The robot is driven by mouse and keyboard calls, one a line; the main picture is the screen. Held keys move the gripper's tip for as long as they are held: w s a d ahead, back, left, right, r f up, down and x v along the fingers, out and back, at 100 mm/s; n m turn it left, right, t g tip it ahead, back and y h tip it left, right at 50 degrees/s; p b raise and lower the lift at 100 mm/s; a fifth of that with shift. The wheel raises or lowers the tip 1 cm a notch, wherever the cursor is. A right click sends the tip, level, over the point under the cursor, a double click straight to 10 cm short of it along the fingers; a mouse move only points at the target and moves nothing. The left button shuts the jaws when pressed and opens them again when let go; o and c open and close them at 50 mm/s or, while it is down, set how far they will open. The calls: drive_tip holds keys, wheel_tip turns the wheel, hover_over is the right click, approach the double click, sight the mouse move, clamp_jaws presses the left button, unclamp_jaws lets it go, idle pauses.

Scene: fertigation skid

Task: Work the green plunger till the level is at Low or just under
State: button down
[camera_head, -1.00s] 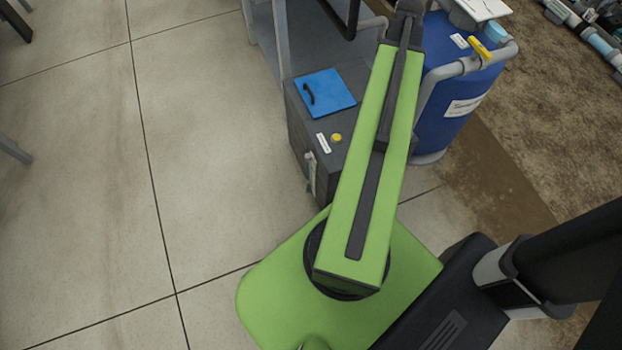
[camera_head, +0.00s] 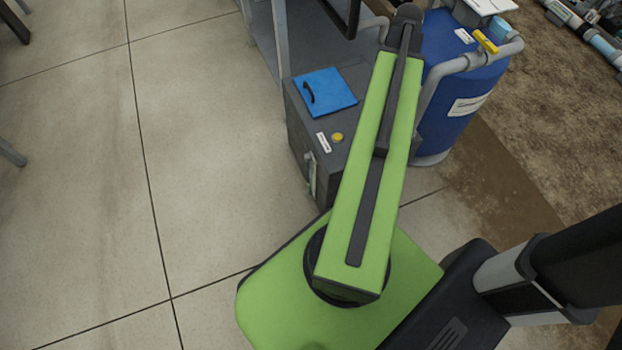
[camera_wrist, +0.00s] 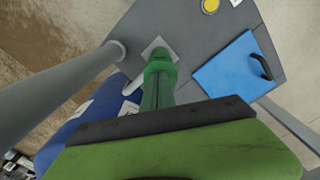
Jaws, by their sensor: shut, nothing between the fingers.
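The green plunger (camera_wrist: 159,82) stands on a pale square plate on the dark cabinet top in the wrist view. My gripper (camera_wrist: 160,122) fills the lower part of that view, a wide green body with a dark front edge. It is shut and empty, and overlaps the plunger's near end; I cannot tell whether they touch. In the head view my arm hides the plunger and the gripper. A narrow pale gauge strip (camera_head: 312,175) is on the front of the dark cabinet (camera_head: 300,135); its level and marks are too small to read.
A blue panel with a black handle (camera_head: 325,92) and a yellow button (camera_head: 337,137) are on the cabinet top. A blue drum (camera_head: 455,110) with a grey pipe (camera_head: 432,85) stands right of the cabinet.

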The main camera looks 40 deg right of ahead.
wheel_tip(320, 180, up, 7)
drive_tip(key=p, duration=0.7)
wheel_tip(320, 180, down, 8)
drive_tip(key=b, duration=0.7)
drive_tip(key=shift+r+b, duration=0.25)
drive_tip(key=shift+b, duration=0.05)
wheel_tip(320, 180, up, 8)
drive_tip(key=p, duration=0.7)
drive_tip(key=shift+f+p, duration=0.2)
drive_tip(key=shift+p, duration=0.1)
idle(0.4)
